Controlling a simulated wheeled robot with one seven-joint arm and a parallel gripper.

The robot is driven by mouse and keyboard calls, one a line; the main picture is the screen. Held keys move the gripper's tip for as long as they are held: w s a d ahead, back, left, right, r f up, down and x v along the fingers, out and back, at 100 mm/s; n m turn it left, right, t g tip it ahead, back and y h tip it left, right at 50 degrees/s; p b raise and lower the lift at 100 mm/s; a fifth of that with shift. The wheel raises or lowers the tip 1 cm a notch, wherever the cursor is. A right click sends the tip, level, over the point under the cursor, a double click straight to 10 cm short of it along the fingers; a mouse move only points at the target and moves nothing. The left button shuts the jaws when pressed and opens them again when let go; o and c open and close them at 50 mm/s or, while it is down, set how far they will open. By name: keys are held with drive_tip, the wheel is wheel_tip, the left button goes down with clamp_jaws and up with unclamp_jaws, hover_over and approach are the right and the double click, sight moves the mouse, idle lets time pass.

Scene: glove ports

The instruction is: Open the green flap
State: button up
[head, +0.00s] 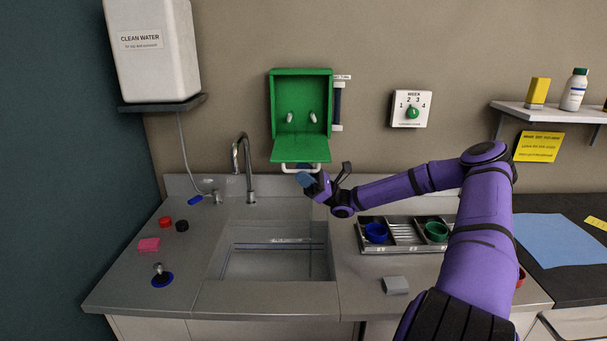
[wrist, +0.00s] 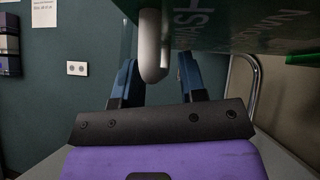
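The green flap (head: 301,149) hangs lowered at the front of a green wall box (head: 302,74), whose inside is in view with two pale pegs (head: 313,117). The flap tilts out towards me and has a white bar handle (head: 288,168) along its front edge. My gripper (head: 310,181) is just below the flap, by the handle's right part. In the wrist view the flap's underside (wrist: 225,35) with lettering is above, and the handle (wrist: 152,50) lies between my two blue fingers. The fingers are apart, with gaps beside the handle. Contact cannot be told.
A tap (head: 244,165) and sink (head: 275,262) are below left. A tray (head: 403,246) with blue and green cups stands on the right of the counter, under my arm. A grey block (head: 395,285) lies in front of it. A week dial (head: 411,108) is on the wall.

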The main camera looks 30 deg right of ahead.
sight(302, 161)
clamp_jaws()
drive_tip(key=shift+r, duration=0.1)
drive_tip(key=shift+s+a+r, duration=0.1)
drive_tip(key=shift+s+r, duration=0.05)
drive_tip(key=shift+r, duration=0.75)
drive_tip(key=shift+s+a+r, duration=0.1)
drive_tip(key=shift+r, duration=0.75)
drive_tip(key=shift+o, duration=0.2)
unclamp_jaws()
drive_tip(key=shift+v, duration=3.8)
